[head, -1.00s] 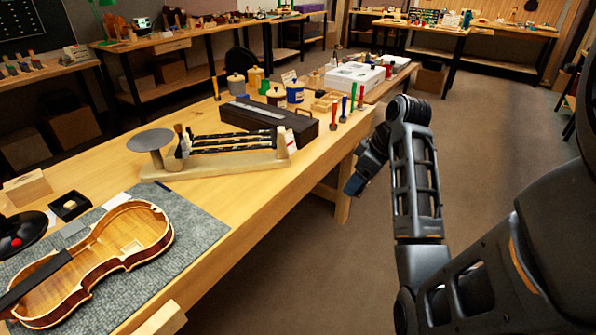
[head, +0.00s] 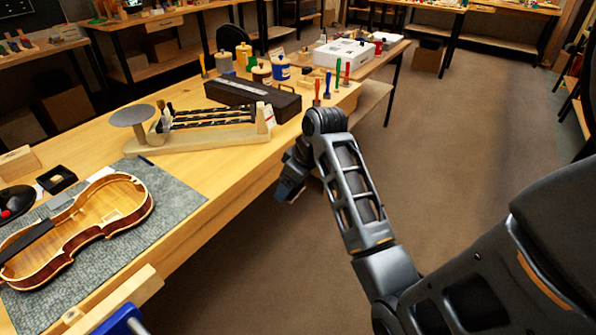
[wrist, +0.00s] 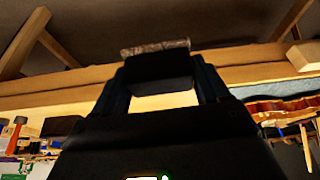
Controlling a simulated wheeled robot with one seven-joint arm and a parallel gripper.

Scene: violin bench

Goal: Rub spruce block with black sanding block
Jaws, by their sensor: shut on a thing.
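My gripper (head: 290,190) hangs off the right-hand front edge of the bench in the head view. In the wrist view my gripper (wrist: 160,75) is shut on the black sanding block (wrist: 160,66), which has a grey, grainy face (wrist: 155,47). A pale wooden block (head: 125,298) stands out at the bench's front edge, low in the head view. Another pale wooden block (head: 17,163) lies at the far left. I cannot tell which is the spruce block. My gripper is apart from both.
An opened violin body (head: 80,225) lies on a grey mat (head: 178,205). A wooden rack (head: 205,140) and a dark case (head: 253,97) stand farther along the bench. A blue part (head: 122,322) shows at the bottom edge. The floor (head: 430,200) to the right is clear.

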